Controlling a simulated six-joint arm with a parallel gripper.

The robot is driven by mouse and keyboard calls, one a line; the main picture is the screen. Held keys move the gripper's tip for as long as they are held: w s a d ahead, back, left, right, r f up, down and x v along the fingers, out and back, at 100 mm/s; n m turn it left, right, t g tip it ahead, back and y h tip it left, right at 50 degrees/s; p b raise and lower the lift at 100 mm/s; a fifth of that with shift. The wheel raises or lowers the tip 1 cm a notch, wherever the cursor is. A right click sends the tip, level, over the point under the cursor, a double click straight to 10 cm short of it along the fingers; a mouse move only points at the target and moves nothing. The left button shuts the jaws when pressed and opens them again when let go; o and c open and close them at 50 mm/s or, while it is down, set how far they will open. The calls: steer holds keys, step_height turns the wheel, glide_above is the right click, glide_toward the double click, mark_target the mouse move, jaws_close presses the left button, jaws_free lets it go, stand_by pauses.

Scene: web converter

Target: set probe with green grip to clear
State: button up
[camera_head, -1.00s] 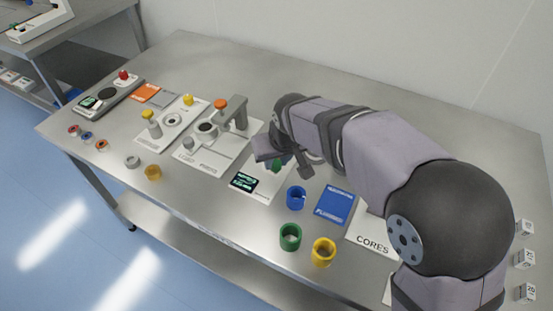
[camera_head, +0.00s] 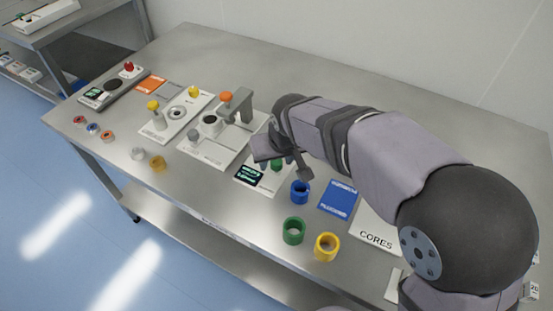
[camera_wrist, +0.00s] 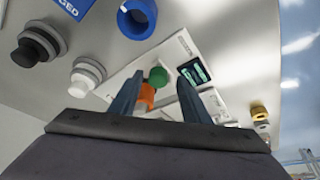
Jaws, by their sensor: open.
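The probe's green grip (camera_head: 276,164) shows on a white board (camera_head: 262,188) with a lit display (camera_head: 250,174), partly hidden by my gripper in the head view. My gripper (camera_head: 287,168) is open, low over that board. In the wrist view the green grip (camera_wrist: 157,76) lies between the fingertips of my gripper (camera_wrist: 160,78), with visible room toward the right finger. An orange part (camera_wrist: 146,95) shows just below it in the picture, near the left finger. The display (camera_wrist: 195,73) is beyond the right finger. I cannot tell whether either finger touches the grip.
Blue (camera_head: 300,192), green (camera_head: 294,231) and yellow (camera_head: 326,247) cups stand near the front edge. The post fixture with an orange knob (camera_head: 226,97) is left of my gripper. In the wrist view, black-topped (camera_wrist: 38,47) and white-topped (camera_wrist: 86,78) knobs stand at left.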

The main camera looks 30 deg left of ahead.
steer(key=v, duration=0.7)
stand_by(0.5)
steer(key=w+d+m+g+h+p, duration=0.1)
steer(key=d+m+p, duration=0.15)
steer(key=d, duration=0.75)
steer(key=w+d+m+h+p, duration=0.15)
steer(key=d+p, duration=0.25)
steer(key=d, duration=0.6)
steer(key=s+d+m+g+p, duration=0.1)
steer(key=s+d+m+p, duration=0.1)
steer(key=s+d, duration=0.3)
steer(key=s+d+m+g+p, duration=0.1)
steer(key=s+d+m+p, duration=0.2)
steer(key=d, duration=0.9)
steer(key=shift+s+f+h+p, duration=0.35)
steer(key=shift+s+f, duration=0.15)
steer(key=shift+s, duration=0.95)
